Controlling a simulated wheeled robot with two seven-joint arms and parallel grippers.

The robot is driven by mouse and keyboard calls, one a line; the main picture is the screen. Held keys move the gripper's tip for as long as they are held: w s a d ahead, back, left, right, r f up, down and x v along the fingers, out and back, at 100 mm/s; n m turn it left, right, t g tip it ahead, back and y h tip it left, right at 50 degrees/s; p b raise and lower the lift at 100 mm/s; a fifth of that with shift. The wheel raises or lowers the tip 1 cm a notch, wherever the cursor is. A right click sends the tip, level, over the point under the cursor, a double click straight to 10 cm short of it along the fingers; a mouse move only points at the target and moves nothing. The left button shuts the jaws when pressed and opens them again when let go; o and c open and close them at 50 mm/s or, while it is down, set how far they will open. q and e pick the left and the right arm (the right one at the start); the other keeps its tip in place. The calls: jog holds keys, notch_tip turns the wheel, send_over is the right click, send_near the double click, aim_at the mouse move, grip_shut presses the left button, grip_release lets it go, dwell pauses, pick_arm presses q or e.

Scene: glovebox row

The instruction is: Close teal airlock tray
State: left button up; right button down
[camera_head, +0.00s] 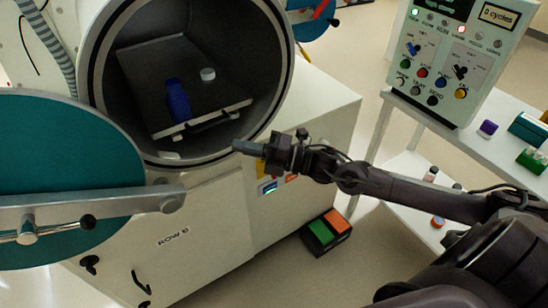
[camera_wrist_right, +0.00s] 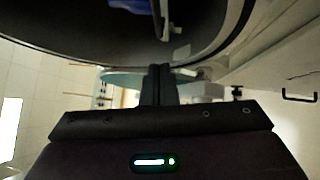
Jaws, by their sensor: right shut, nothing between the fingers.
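The dark airlock tray (camera_head: 212,98) lies inside the round chamber (camera_head: 102,70), with a pale front edge and a handle (camera_head: 213,121) facing the opening. A blue bottle (camera_head: 178,100) and a small pale jar (camera_head: 208,74) are on it. The teal round door (camera_head: 60,175) stands swung open at the left. My right gripper (camera_head: 240,147) is shut and empty, outside the chamber near the lower right of its rim, apart from the tray handle. The right wrist view shows its closed fingers (camera_wrist_right: 158,82) below the dark rim, with part of the blue bottle (camera_wrist_right: 132,5) above. My left gripper is out of view.
A control panel (camera_head: 455,55) with buttons stands on a white side table (camera_head: 480,150) at the right. A green and orange pedal box (camera_head: 326,232) is on the floor. The door's grey bar and latch (camera_head: 168,197) jut in front of the white cabinet. Another teal door (camera_head: 308,22) is behind.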

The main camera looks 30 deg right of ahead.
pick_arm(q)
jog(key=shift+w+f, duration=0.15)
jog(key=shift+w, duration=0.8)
pick_arm(e)
jog(key=v, duration=0.6)
jog(key=shift+s+d, duration=0.3)
jog(key=shift+s, duration=0.05)
